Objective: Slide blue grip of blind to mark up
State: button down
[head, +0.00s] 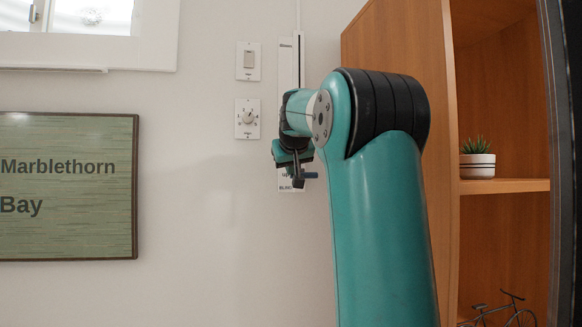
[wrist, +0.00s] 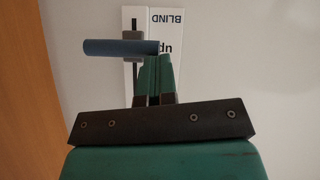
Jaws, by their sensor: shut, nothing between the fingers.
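The blind control is a white upright strip (head: 285,70) with a dark slot, on the wall behind my arm. Its lower end reads "up" and "BLIND", and the lettering is upside down in the wrist view, where the strip (wrist: 139,18) also shows. The blue grip (wrist: 120,47) is a bar lying across the slot beside the "up" lettering; its end shows in the head view (head: 311,175). My gripper (wrist: 155,62) is shut and empty, its fingertips close by the grip's right end in the wrist view. I cannot tell whether they touch. My wrist hides the strip's middle.
A wooden shelf unit (head: 395,45) stands close on the right, with a potted plant (head: 477,160) inside. A framed sign (head: 65,240) hangs at the left.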

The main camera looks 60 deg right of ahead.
jog(key=shift+w+f, duration=0.15)
jog(key=shift+f, duration=0.1)
jog(key=w+d+r+p+v, duration=0.1)
jog(key=r+p+v, duration=0.1)
jog(key=v, duration=1.1)
jog(key=shift+r, duration=0.4)
